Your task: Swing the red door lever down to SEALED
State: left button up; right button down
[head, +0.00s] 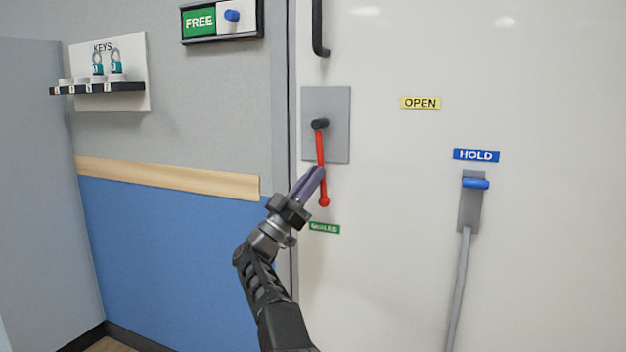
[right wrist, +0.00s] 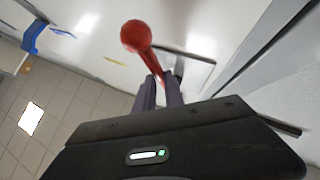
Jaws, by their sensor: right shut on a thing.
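The red lever (head: 321,148) hangs down from a dark pivot (head: 320,124) on a grey plate (head: 340,105) on the white door. It points almost straight down, its red ball end just above the green SEALED label (head: 324,228). The yellow OPEN label (head: 420,103) is to the right of the plate. My right gripper (head: 316,172) is shut on the lever's lower half, above the ball. In the right wrist view the red lever (right wrist: 146,55) runs between the fingers (right wrist: 160,88), ball end towards the camera. My left gripper is not in view.
A blue HOLD label (head: 476,155) and a grey holder with a blue handle (head: 475,184) are on the door at right. A black door handle (head: 318,30) is above the plate. A key board (head: 130,65) and FREE slider (head: 222,19) are on the left wall.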

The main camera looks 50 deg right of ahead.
jog(key=shift+s+a+r+m, duration=0.2)
jog(key=shift+s+r+m, duration=0.1)
jog(key=shift+r, duration=0.15)
jog(key=c, duration=1.8)
grip_release()
jog(key=shift+c, duration=0.2)
jog(key=shift+o, duration=0.6)
jog(key=shift+a+r, duration=0.1)
jog(key=shift+r, duration=0.05)
jog(key=shift+o, duration=1.3)
jog(key=shift+w+f, duration=0.1)
jog(key=shift+f, duration=0.15)
jog(key=shift+f, duration=0.1)
jog(key=b+v, duration=0.7)
jog(key=b, duration=0.2)
jog(key=shift+f+b, duration=0.25)
jog(key=shift+b, duration=0.05)
